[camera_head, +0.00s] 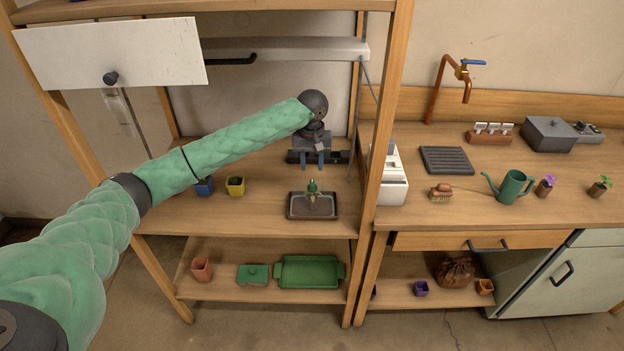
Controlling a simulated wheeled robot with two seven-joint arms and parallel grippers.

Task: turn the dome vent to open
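A dark rectangular tray (293,212) stands on the left bench shelf, with a small green plant-like piece (311,187) upright in its middle. I cannot clearly make out a clear dome or its vent on this tray, nor how the vent is turned. My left arm reaches in from the left. My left gripper (313,166) points down behind and above the tray, with its two bluish fingers apart and nothing visible between them. It looks clear of the green piece. My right gripper is out of view.
A blue pot (204,188) and a yellow pot (236,187) stand left of the tray. A wooden post (383,130) and a white box (393,190) stand to its right. A green watering can (512,188) is on the right counter.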

